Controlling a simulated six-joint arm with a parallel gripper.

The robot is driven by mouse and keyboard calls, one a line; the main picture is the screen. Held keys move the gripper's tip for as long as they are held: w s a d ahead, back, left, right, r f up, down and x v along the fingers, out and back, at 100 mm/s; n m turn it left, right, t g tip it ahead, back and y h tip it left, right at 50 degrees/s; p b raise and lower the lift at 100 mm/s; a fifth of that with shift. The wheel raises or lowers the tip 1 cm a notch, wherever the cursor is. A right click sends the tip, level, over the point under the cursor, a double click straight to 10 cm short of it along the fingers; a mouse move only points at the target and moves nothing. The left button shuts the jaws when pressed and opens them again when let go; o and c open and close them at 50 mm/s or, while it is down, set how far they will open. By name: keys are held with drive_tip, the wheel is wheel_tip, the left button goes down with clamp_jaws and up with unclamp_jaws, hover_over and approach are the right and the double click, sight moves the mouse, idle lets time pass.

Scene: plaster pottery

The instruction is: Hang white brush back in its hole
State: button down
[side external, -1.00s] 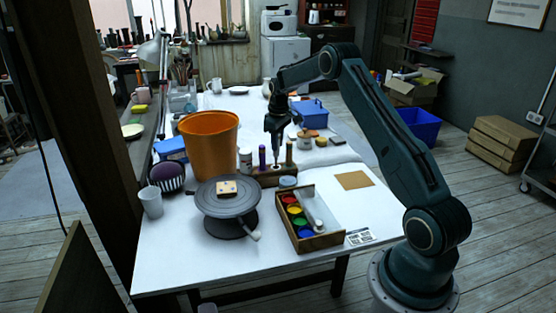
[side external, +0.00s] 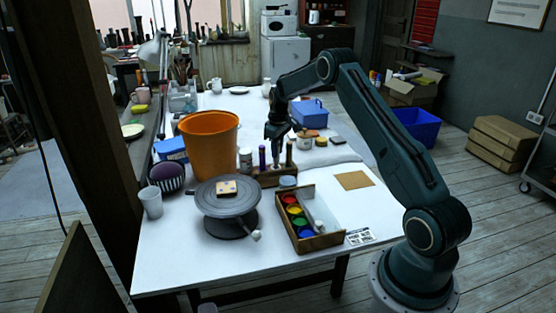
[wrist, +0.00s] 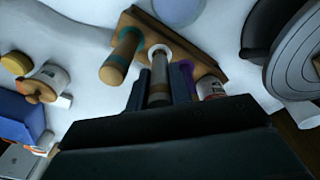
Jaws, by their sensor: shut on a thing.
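My gripper (side external: 278,138) is above the wooden brush rack (side external: 268,181) in the side view. In the wrist view my gripper (wrist: 160,92) is shut on the white brush (wrist: 159,68), a grey and brown handle between the fingers. The brush points down at the rack (wrist: 138,20), its far end at a white ring (wrist: 157,49) on it. I cannot tell how deep it sits in the hole. A teal-banded brush (wrist: 121,57) stands on one side, and a purple-ringed one (wrist: 184,66) is on the other, partly hidden.
An orange bucket (side external: 208,148) stands left of the rack. A banding wheel (side external: 227,198) and a box of paint pots (side external: 312,240) are in front. Jars (side external: 304,141) and a blue tub (side external: 310,115) are behind right. The tabletop right of the rack is fairly clear.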

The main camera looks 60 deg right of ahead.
drive_tip(key=shift+f, duration=0.25)
drive_tip(key=shift+f, duration=0.35)
drive_tip(key=shift+f, duration=0.4)
idle(0.6)
drive_tip(key=c, duration=1.2)
unclamp_jaws()
drive_tip(key=shift+o, duration=0.2)
drive_tip(key=r, duration=0.9)
drive_tip(key=s+r, duration=0.1)
drive_tip(key=r, duration=0.3)
drive_tip(key=shift+a+r, duration=0.35)
drive_tip(key=shift+r, duration=0.05)
drive_tip(key=shift+r, duration=0.1)
